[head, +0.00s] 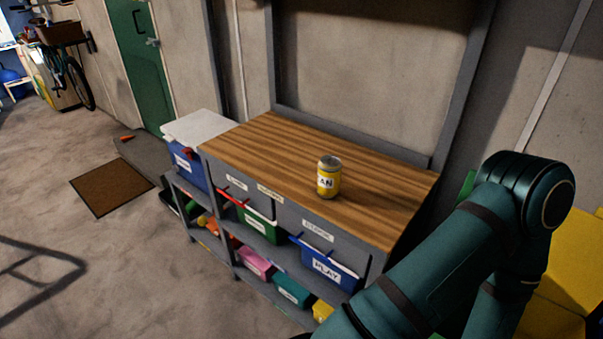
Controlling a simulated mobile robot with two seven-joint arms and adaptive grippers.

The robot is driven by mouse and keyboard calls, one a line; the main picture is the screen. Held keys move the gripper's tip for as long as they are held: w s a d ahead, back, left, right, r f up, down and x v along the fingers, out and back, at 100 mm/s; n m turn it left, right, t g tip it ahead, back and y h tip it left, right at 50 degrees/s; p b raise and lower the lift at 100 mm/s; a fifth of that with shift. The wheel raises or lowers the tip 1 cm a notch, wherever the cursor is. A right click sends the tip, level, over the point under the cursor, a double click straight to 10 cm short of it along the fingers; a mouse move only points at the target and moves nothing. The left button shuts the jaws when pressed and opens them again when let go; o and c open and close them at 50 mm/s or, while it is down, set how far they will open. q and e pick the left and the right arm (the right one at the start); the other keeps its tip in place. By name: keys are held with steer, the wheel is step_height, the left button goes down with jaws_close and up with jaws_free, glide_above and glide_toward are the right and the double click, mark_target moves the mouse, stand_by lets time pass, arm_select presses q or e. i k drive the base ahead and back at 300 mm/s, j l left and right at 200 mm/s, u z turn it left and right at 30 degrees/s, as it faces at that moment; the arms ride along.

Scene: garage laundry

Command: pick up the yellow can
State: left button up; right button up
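The yellow can (327,180) stands upright on the wooden top of the workbench (270,148), right of the middle of that top. It has a silver lid and a white label with dark letters. Nothing touches it. My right arm comes in from the lower right, in front of and to the right of the bench. Its gripper is outside the head view. My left arm and gripper do not show.
Bins, including a blue one (327,267) and a teal one (291,291), fill the shelves under the bench top. A white-lidded blue box (188,160) stands at its left. A yellow object (562,290) is at the right. The floor at left is mostly clear, with a brown mat (112,187).

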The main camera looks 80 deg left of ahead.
mark_target(330, 166)
steer(key=u, duration=2.4)
steer(key=i+j, duration=0.3)
steer(key=j, duration=0.2)
steer(key=i+j+z, duration=0.15)
steer(key=j+z, duration=0.15)
steer(key=i+j+z, duration=0.1)
steer(key=j+z, duration=0.25)
